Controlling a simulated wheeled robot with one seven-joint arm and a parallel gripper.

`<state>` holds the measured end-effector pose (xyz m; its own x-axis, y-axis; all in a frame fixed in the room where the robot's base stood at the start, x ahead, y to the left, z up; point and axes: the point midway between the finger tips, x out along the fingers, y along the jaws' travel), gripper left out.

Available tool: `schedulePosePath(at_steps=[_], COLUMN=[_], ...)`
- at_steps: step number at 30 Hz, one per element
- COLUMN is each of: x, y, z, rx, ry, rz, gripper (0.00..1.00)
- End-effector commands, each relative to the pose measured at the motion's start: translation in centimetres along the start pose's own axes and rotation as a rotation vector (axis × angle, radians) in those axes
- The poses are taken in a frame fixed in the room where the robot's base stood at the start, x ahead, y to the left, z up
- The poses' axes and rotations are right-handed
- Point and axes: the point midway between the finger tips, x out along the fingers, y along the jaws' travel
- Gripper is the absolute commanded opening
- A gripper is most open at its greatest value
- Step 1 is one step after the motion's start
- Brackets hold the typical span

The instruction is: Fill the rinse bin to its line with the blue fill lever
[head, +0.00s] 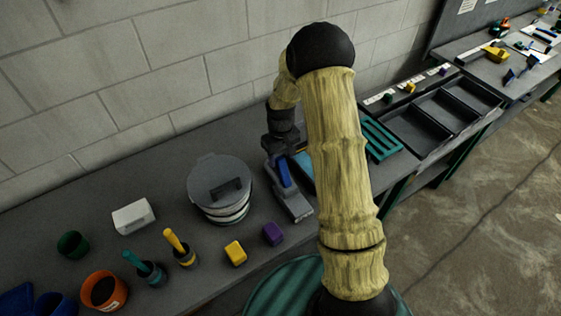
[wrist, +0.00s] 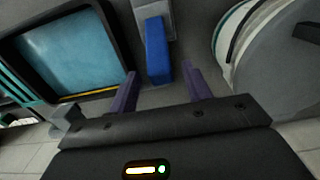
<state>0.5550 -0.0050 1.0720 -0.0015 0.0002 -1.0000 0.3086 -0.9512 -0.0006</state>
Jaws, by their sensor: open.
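The blue fill lever (wrist: 157,50) is a long blue bar on a grey mount (wrist: 152,8); it also shows in the head view (head: 284,172). My gripper (wrist: 160,77) is open. Its two purplish fingers stand on either side of the lever's near end, with a gap on both sides. I cannot tell how far the lever is below the fingertips. The rinse bin (wrist: 112,45) is a dark-rimmed box with blue water, left of the lever in the wrist view. A yellow line (wrist: 88,95) runs along its near inner side. In the head view my arm hides most of the bin.
A lidded grey bucket (head: 219,190) stands close beside the lever. Yellow (head: 235,252) and purple (head: 273,234) blocks, brush pots and an orange cup (head: 104,291) sit on the bench. A teal rack (head: 382,141) and black divided tray (head: 445,110) lie beyond my arm.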

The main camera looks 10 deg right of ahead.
Motion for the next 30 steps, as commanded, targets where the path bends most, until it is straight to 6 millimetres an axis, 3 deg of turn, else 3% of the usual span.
schedulePosePath(at_steps=[9,20,27,30], x=[3.9,4.5,4.5,4.5], y=[0.0,0.0,0.0,0.0], z=[0.0,-0.1,0.0,0.0], rx=[-0.001,-0.001,-0.001,-0.001], ry=[0.000,0.001,0.001,0.001], rz=[0.000,0.001,0.001,0.001], gripper=[0.49,0.49,0.04,0.00])
